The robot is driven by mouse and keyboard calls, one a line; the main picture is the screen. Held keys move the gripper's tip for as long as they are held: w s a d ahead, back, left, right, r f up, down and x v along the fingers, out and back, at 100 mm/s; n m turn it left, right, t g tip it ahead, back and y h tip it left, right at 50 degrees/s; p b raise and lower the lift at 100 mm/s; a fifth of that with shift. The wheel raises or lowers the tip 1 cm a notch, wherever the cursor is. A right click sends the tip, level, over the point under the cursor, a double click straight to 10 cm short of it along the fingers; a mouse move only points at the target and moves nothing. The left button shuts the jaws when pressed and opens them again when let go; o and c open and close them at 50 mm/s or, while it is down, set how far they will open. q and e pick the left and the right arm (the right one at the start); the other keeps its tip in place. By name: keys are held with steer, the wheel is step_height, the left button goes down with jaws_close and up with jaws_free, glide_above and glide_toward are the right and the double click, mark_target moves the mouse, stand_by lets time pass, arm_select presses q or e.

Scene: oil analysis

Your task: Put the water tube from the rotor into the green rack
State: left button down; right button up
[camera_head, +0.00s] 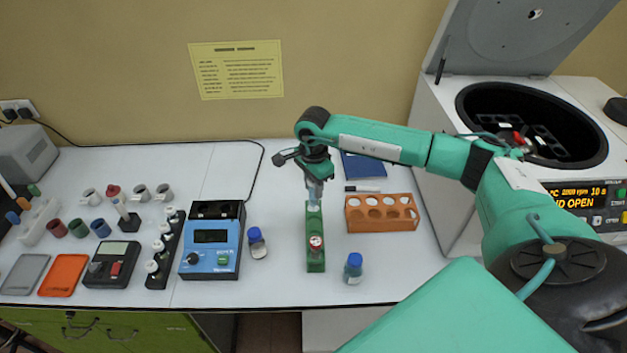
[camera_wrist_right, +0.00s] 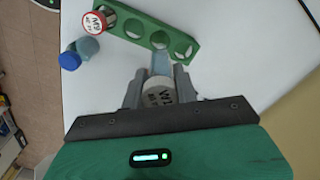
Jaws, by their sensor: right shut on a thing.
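The green rack (camera_head: 316,255) stands on the white bench; it also shows in the wrist view (camera_wrist_right: 147,20). A tube with a red cap (camera_head: 316,243), marked with an M in the wrist view (camera_wrist_right: 97,22), sits in its near end. My right gripper (camera_head: 314,183) is shut on the water tube (camera_head: 314,196), whose white cap (camera_wrist_right: 159,94) carries a W label. The tube's light blue body points down at the rack's far holes; I cannot tell if its tip is inside one. The centrifuge rotor (camera_head: 520,128) is partly hidden by my arm. My left gripper is not in view.
An orange rack (camera_head: 381,213) stands right of the green rack. Blue-capped bottles stand left (camera_head: 257,243) and right (camera_head: 353,268) of it. A blue device (camera_head: 212,245) is further left. The centrifuge (camera_head: 450,130) stands open at right.

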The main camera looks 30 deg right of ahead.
mark_target(314, 207)
steer(key=shift+d+f, duration=0.15)
steer(key=shift+f, duration=0.1)
steer(key=shift+f+b, duration=1.05)
steer(key=shift+f, duration=1.15)
step_height(314, 207, down, 4)
steer(key=shift+f+b, duration=0.1)
steer(key=shift+b, duration=0.55)
step_height(314, 207, down, 2)
steer(key=shift+f+b, duration=0.1)
steer(key=shift+b, duration=0.9)
steer(key=o, duration=1)
steer(key=shift+o, duration=0.2)
